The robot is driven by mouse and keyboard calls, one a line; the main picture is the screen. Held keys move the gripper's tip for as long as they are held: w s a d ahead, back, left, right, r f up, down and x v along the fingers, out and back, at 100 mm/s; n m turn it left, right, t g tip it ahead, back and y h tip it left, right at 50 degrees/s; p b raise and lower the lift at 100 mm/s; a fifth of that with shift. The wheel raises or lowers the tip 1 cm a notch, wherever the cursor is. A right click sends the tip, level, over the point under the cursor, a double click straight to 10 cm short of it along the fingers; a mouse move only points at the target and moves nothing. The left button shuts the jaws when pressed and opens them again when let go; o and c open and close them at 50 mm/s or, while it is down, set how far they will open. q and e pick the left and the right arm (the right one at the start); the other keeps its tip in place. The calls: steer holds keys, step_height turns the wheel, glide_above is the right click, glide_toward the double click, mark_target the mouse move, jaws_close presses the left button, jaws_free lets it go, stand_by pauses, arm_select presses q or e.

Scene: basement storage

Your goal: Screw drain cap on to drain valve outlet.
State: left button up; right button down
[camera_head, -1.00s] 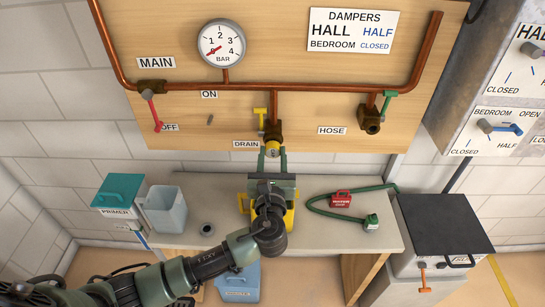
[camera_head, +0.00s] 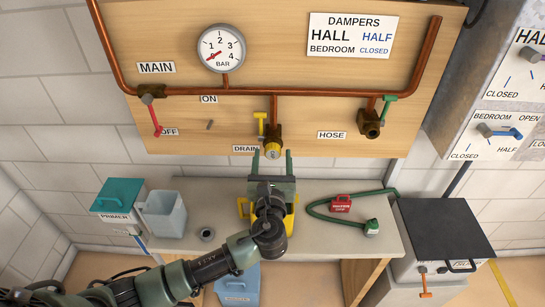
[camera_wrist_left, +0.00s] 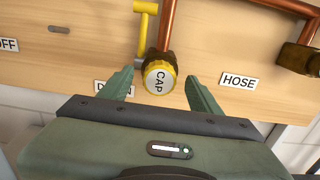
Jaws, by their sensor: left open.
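The yellow drain cap (camera_head: 273,152) with a pale face sits at the brass drain valve outlet (camera_head: 273,133) on the wooden board. In the left wrist view the cap (camera_wrist_left: 159,79) shows the word CAP and sits right against the valve body; the thread is hidden. The yellow valve lever (camera_head: 260,122) is to the upper left of the cap. My left gripper (camera_head: 272,161) is open just below the cap, its green fingers spread to either side and apart from it. My right gripper is not in view.
The bench (camera_head: 320,236) below carries a teal primer box (camera_head: 118,196), a clear jug (camera_head: 165,214), a dark ring-shaped part (camera_head: 206,234), a yellow object partly behind my gripper, and a green hose (camera_head: 325,212). The hose valve (camera_head: 371,124) is to the right.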

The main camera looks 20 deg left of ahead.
arm_select(q)
steer(key=b+v, duration=0.1)
steer(key=v, duration=0.6)
steer(key=shift+s, duration=0.15)
stand_by(0.5)
